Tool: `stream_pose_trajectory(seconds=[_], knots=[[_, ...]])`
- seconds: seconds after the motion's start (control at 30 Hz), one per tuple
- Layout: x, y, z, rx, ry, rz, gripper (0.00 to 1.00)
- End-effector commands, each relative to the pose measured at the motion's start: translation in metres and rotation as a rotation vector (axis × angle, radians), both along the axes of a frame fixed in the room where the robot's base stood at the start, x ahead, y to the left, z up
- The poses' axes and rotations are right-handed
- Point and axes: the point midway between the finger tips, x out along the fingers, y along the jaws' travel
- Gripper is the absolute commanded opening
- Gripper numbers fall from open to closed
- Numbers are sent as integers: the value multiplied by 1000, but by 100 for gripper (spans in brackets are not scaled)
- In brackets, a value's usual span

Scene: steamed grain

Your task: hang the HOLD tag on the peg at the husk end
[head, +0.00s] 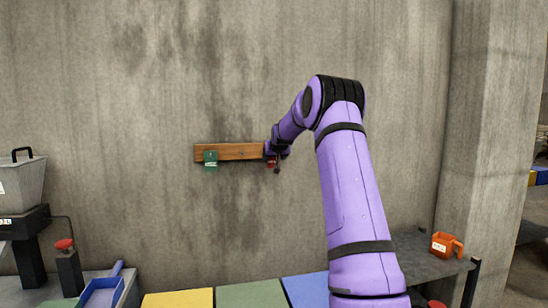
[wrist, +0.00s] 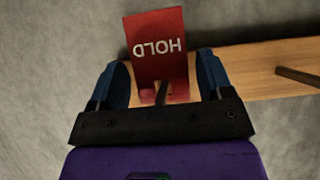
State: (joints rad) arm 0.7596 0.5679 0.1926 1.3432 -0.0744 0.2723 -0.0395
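The red HOLD tag (wrist: 158,45) shows in the wrist view with its white lettering upside down. It lies at one end of a wooden board, with a dark peg (wrist: 164,92) at the notch in its edge; I cannot tell for sure that the peg bears it. My gripper (wrist: 165,82) has its blue fingers spread on either side of the tag, with small gaps. In the head view my gripper (head: 277,158) is at the board's right end, partly hiding the red tag (head: 271,163). No husk marking is readable.
The wooden board (head: 236,151) is on the concrete wall, with a green tag (head: 210,160) at its left end. A bare peg (wrist: 297,76) shows in the wrist view. A grey hopper (head: 20,182) is at left.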

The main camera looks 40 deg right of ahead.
Motion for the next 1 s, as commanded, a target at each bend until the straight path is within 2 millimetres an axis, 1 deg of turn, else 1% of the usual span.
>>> stream_pose_trajectory(seconds=[0.33,0.47,0.57,0.83,1.0], knots=[[-1,0,1,0,0,0,84],[-7,4,7,-1,-2,0,84],[-16,10,14,-2,-1,0,84],[-50,30,42,-2,-1,0,84],[-67,40,54,0,-1,-1,84]])
